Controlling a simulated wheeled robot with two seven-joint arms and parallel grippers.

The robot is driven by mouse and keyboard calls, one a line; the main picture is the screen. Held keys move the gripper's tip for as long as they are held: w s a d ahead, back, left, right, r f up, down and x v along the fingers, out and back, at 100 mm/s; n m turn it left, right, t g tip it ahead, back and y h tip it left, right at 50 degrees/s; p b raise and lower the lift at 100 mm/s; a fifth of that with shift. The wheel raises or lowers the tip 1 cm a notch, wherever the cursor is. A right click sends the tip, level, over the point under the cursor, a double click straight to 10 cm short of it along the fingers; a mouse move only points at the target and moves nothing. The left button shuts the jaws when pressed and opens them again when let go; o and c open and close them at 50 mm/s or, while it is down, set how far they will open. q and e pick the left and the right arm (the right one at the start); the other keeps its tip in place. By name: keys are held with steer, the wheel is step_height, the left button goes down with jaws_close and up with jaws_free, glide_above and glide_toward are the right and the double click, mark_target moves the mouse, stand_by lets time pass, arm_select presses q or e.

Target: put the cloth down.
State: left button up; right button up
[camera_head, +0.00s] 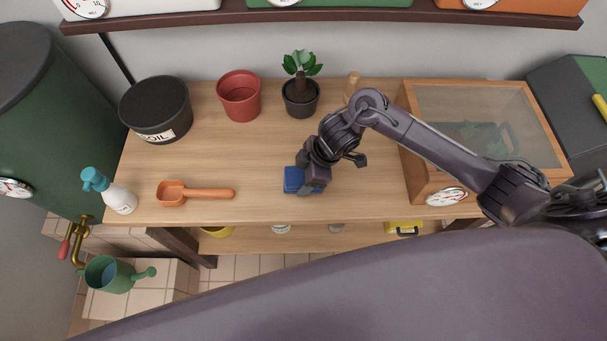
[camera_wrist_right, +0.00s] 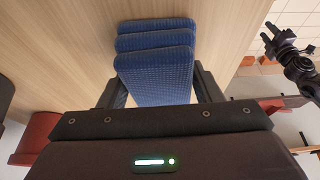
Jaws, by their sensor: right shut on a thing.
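The blue folded cloth (camera_head: 292,180) is at the front middle of the wooden table, partly hidden by my right gripper (camera_head: 309,188). In the right wrist view the cloth (camera_wrist_right: 155,65) shows as several stacked folds between the two fingers of my right gripper (camera_wrist_right: 155,92), which is shut on it. The cloth is over the table top, close to it; I cannot tell whether it touches the wood. My left gripper is not in the head view. A dark gripper, seemingly my left one (camera_wrist_right: 286,45), shows at the upper right of the right wrist view, its jaws unclear.
On the table (camera_head: 235,155) are an orange scoop (camera_head: 195,193), spray bottle (camera_head: 118,197), black soil pot (camera_head: 156,108), red pot (camera_head: 239,97) and potted plant (camera_head: 300,92). A glass-topped wooden box (camera_head: 413,178) stands right. Wood between scoop and cloth is clear.

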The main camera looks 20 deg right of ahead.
steer(key=shift+f, duration=0.15)
steer(key=o, duration=0.9)
steer(key=shift+d+r, duration=0.15)
steer(key=shift+r, duration=0.45)
steer(key=v, duration=1.1)
steer(key=shift+s+d+r+p, duration=0.1)
steer(key=shift+d+p, duration=0.05)
steer(key=shift+p, duration=0.25)
